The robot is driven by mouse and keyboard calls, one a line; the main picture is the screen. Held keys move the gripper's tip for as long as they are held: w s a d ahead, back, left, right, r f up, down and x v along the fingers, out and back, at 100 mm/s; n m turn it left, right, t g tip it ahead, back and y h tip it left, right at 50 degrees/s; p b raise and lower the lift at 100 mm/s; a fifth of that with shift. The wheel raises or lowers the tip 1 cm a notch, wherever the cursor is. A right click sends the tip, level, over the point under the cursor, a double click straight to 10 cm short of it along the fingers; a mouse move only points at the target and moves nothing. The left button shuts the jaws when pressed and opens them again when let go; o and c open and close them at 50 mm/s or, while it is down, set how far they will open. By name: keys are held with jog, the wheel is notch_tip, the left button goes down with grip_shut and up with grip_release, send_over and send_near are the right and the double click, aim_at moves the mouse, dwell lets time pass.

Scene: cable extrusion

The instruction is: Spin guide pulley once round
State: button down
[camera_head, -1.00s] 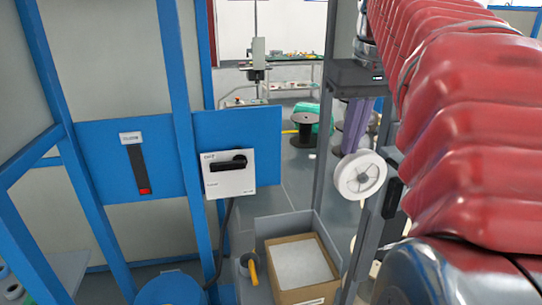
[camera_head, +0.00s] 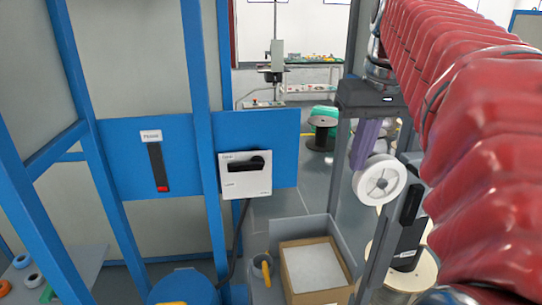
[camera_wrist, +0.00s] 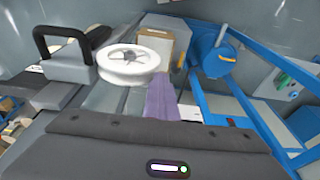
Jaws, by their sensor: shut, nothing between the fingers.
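The guide pulley (camera_head: 378,181) is a white wheel with a dark centre and small holes, mounted by a grey upright post. It also shows in the wrist view as a white disc (camera_wrist: 128,66), left of the fingers. My gripper (camera_head: 360,160) has purple fingers pointing down from a dark body. They are shut and empty, at the upper left of the pulley in the head view. In the wrist view the purple fingers (camera_wrist: 161,88) lie just right of the pulley's rim. I cannot tell whether they touch it.
A grey post (camera_head: 343,160) stands left of the pulley. A white switch box (camera_head: 245,185) is on the blue panel. A black handle (camera_wrist: 62,40) shows left of the pulley in the wrist view. A large spool (camera_head: 415,272) stands lower right.

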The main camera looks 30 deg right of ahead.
jog(key=x, duration=0.2)
jog(key=s+x, duration=0.1)
jog(key=x, duration=0.2)
jog(key=shift+a+f, duration=0.1)
jog(key=a, duration=0.1)
jog(key=w+a, duration=0.1)
jog(key=a, duration=0.1)
dwell(1.2)
jog(key=w+v, duration=0.2)
jog(key=v, duration=0.5)
send_over(355, 178)
jog(key=a, duration=0.4)
jog(key=shift+w+d+r, duration=0.2)
jog(key=shift+d+r, duration=0.05)
jog(key=shift+r, duration=0.1)
jog(key=shift+d, duration=0.1)
